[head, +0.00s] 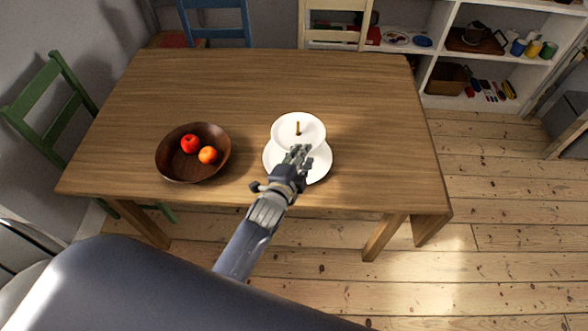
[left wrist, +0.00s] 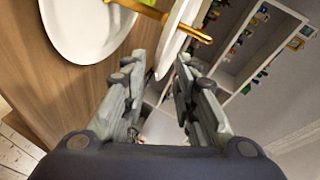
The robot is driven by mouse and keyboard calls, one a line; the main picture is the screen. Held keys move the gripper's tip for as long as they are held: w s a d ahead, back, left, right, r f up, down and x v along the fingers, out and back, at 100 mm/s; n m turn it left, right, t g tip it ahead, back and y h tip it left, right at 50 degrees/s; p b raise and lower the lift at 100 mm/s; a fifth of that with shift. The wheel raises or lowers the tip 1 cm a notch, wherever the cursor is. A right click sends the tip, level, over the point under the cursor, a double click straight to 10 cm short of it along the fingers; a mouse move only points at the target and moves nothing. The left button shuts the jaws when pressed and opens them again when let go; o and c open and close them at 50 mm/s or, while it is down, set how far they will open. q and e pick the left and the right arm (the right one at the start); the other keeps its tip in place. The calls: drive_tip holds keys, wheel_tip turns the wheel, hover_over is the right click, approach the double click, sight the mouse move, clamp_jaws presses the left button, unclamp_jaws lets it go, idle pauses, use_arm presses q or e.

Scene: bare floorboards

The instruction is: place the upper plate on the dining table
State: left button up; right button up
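A two-tier white plate stand is on the wooden dining table (head: 230,85), right of its middle. Its upper plate (head: 285,124) has a brass rod (head: 297,128) through its centre. The wider lower plate (head: 326,165) shows beneath. My left gripper (head: 299,152) is at the near rim of the upper plate, partly covering both plates. In the left wrist view its fingers (left wrist: 158,66) are apart, with the upper plate's edge (left wrist: 166,50) lying between their tips; I see no clear contact. The lower plate (left wrist: 82,38) is at the left there. My right gripper is not in view.
A dark wooden bowl (head: 178,166) with a red and an orange fruit stands left of the plates. Chairs, including a green one (head: 50,100), stand around the table. White shelves (head: 445,50) are behind it. The table's back and right parts are clear.

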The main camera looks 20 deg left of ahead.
use_arm(q)
drive_tip(key=r+b+v, duration=0.1)
drive_tip(key=v, duration=0.7)
drive_tip(key=shift+w+d+f, duration=0.1)
drive_tip(key=s+f+n+g, duration=0.2)
drive_tip(key=s+f, duration=0.3)
drive_tip(key=f, duration=0.6)
drive_tip(key=s+f+n+g, duration=0.25)
drive_tip(key=s+f, duration=0.25)
drive_tip(key=f, duration=0.6)
drive_tip(key=s+f+n+g, duration=0.1)
drive_tip(key=s+f+g, duration=0.3)
drive_tip(key=f, duration=0.7)
drive_tip(key=s+a+f+n+g, duration=0.1)
drive_tip(key=s+f, duration=0.3)
drive_tip(key=s, duration=0.5)
drive_tip(key=s+a+f+n+g, duration=0.2)
drive_tip(key=s+a+f+n, duration=0.1)
drive_tip(key=s, duration=0.6)
drive_tip(key=s+a+f+n+g, duration=0.2)
drive_tip(key=s+f, duration=0.4)
drive_tip(key=s, duration=0.3)
drive_tip(key=shift+a+f+n+y, duration=0.4)
drive_tip(key=shift+a+n, duration=0.05)
drive_tip(key=shift+a, duration=0.35)
